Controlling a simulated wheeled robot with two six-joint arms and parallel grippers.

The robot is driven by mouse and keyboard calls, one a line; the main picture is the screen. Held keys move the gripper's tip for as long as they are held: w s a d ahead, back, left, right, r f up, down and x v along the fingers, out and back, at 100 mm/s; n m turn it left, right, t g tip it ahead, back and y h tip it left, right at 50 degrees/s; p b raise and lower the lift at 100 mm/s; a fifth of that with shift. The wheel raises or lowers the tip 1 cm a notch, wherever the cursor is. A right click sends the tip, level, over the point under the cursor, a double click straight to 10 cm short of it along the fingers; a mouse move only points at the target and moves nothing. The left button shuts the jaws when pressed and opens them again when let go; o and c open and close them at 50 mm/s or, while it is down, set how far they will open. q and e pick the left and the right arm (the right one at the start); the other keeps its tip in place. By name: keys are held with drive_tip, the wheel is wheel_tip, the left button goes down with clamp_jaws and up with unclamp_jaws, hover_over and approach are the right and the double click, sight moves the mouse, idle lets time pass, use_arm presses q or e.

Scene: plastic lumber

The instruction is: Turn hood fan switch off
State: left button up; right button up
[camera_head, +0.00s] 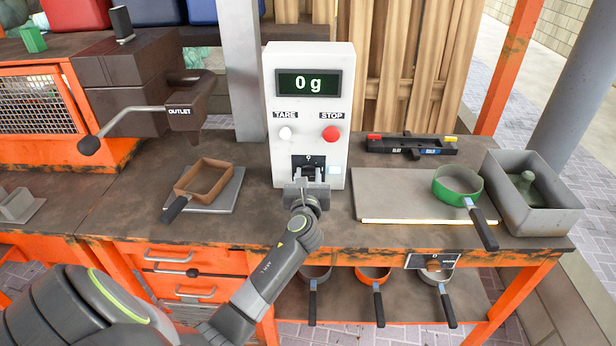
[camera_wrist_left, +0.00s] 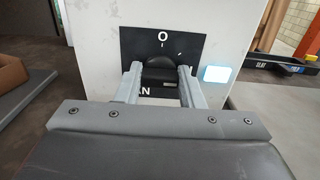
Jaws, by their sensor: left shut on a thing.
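The fan switch is a dark rotary knob (camera_wrist_left: 160,72) on a black plate (camera_wrist_left: 196,46) low on the white control box (camera_head: 308,58). In the left wrist view an "O" mark stands above the knob and an "N" shows below it, partly hidden by my gripper. My left gripper (camera_wrist_left: 160,78) is at the plate, its two fingers on either side of the knob and shut on it. In the head view my left gripper (camera_head: 308,184) covers the lower part of the plate. My right gripper is in neither view.
The box has a "0 g" display (camera_head: 308,84), a white TARE button (camera_head: 285,133) and a red STOP button (camera_head: 331,133). A lit white panel (camera_wrist_left: 217,74) is right of the plate. A brown square pan (camera_head: 205,178) is left; a green pan (camera_head: 458,183) and grey bin (camera_head: 540,208) are right.

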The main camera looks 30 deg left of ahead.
use_arm(q)
drive_tip(key=shift+n, duration=0.3)
drive_tip(key=n, duration=0.4)
drive_tip(key=shift+f, duration=0.1)
drive_tip(key=n+b, duration=0.1)
drive_tip(key=n, duration=0.3)
drive_tip(key=shift+s+a, duration=0.1)
drive_tip(key=n+b, duration=0.2)
drive_tip(key=n, duration=0.3)
drive_tip(key=shift+f, duration=0.15)
drive_tip(key=n+b, duration=0.1)
drive_tip(key=n, duration=0.3)
drive_tip(key=shift+b, duration=0.35)
drive_tip(key=shift+n, duration=0.3)
drive_tip(key=o, duration=1)
